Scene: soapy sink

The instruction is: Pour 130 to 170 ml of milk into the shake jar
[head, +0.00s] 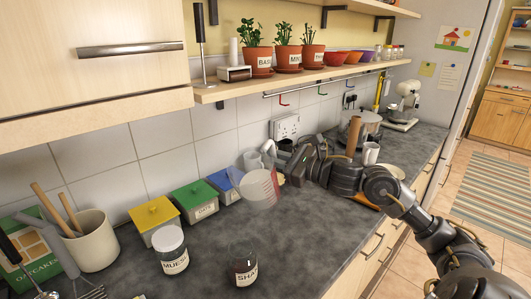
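The shake jar (245,269), a dark glass jar with a label starting "SHA", stands on the grey counter at the bottom centre. A clear measuring jug (261,188) with red markings is above and slightly right of it in the picture, in front of the blue box. I cannot tell whether the jug stands on the counter or is held, or how much milk is in it. My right gripper (277,166) reaches in from the right, close against the jug's far right side. Its fingertips are partly hidden, so its grip is unclear. My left gripper is out of view.
A muesli jar (172,251) stands left of the shake jar. Yellow (154,219), green (196,200) and blue (225,186) boxes line the wall. A utensil crock (92,241) is at left. A shelf (290,80) overhangs the back. The front counter right of the shake jar is clear.

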